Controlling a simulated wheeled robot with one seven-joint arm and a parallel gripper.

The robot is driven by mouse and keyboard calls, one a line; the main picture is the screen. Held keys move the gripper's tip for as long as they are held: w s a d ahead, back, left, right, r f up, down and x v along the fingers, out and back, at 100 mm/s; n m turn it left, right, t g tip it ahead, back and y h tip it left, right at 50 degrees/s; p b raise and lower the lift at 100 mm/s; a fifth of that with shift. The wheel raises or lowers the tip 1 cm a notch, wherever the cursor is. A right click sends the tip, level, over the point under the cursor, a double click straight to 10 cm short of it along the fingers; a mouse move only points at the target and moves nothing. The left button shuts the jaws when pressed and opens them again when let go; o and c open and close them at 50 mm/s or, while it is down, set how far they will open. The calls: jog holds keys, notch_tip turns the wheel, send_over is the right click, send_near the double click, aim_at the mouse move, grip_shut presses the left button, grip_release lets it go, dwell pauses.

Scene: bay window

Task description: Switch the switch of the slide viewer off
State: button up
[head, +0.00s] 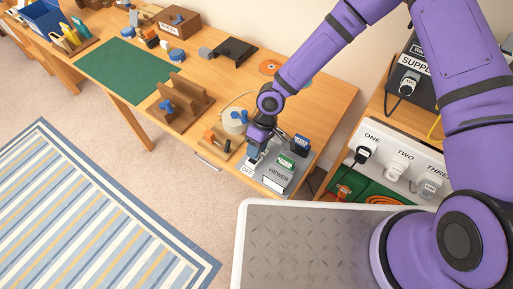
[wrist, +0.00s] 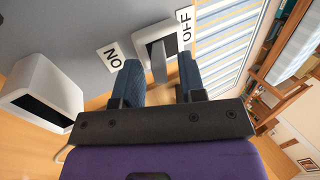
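The slide viewer (head: 280,173) is a grey box marked VIEWER at the front right corner of the wooden table. Its switch (wrist: 158,62) has a grey lever in a pale frame, between an OFF label (wrist: 185,28) and an ON label (wrist: 111,55). I cannot tell for sure which way the lever leans. My gripper (head: 254,150) is over the viewer's left side, by the OFF label. In the wrist view its two blue fingers are apart, one on each side of the lever; I cannot tell whether either touches it. The head view hides the switch behind my gripper.
A white-framed box with a dark face (wrist: 42,97) stands on the viewer's grey surface. A wooden stand (head: 183,100) and a white round object (head: 235,120) are left of my gripper. A power strip (head: 398,160) with plugs is at right. The striped rug (head: 90,215) lies on open floor.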

aim_at(250, 163)
jog(key=shift+f, duration=0.1)
grip_shut()
jog(key=shift+s+a+t+h, duration=0.2)
jog(key=shift+s+t+h, duration=0.1)
jog(key=shift+t, duration=0.2)
jog(key=shift+s+a+r+t+h, duration=0.25)
jog(key=shift+t+h, duration=0.2)
jog(key=shift+t, duration=0.35)
jog(key=shift+s+a+t+h, duration=0.1)
jog(key=shift+s+t+h, duration=0.3)
jog(key=shift+t, duration=0.4)
jog(key=shift+s+a+f+t+h, duration=0.1)
jog(key=shift+s+a+t+h, duration=0.15)
jog(key=shift+t+h, duration=0.4)
jog(key=shift+s+a+f+t+h, duration=0.1)
jog(key=shift+s+t+h, duration=0.25)
jog(key=shift+t, duration=0.5)
jog(key=shift+s+f+t+h, duration=0.1)
jog(key=shift+s+t+h, duration=0.1)
jog(key=shift+t+h, duration=0.3)
grip_release()
